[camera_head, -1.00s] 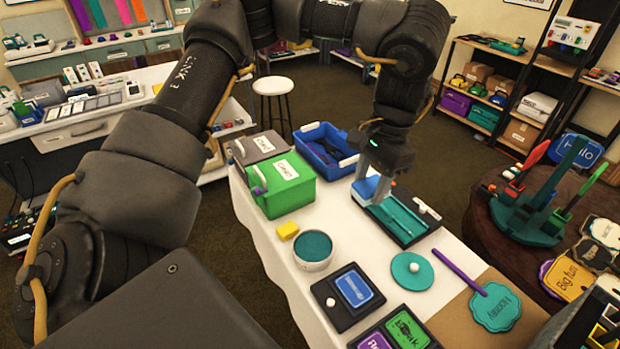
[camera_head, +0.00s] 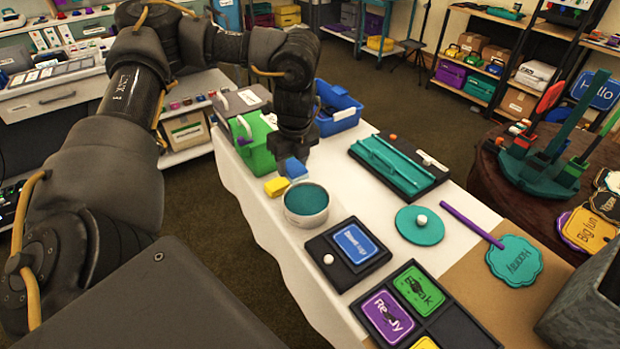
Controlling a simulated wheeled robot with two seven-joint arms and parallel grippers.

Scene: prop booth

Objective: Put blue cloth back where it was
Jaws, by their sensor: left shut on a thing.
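The blue cloth (camera_head: 297,169) is a small blue block-like piece at the left edge of the white table (camera_head: 345,195). My left gripper (camera_head: 290,158) is shut on it, pointing down, and its wrist hides much of the fingers. The cloth is just behind the yellow block (camera_head: 277,187) and the round tin with a teal top (camera_head: 306,203). I cannot tell whether it touches the table. My right gripper is not in view.
A green box (camera_head: 256,145) stands close left of the gripper, with a blue bin (camera_head: 338,108) behind. A dark tray with teal pieces (camera_head: 398,165) lies to the right. Black sign trays (camera_head: 340,275) lie in front. White table between tin and teal tray is clear.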

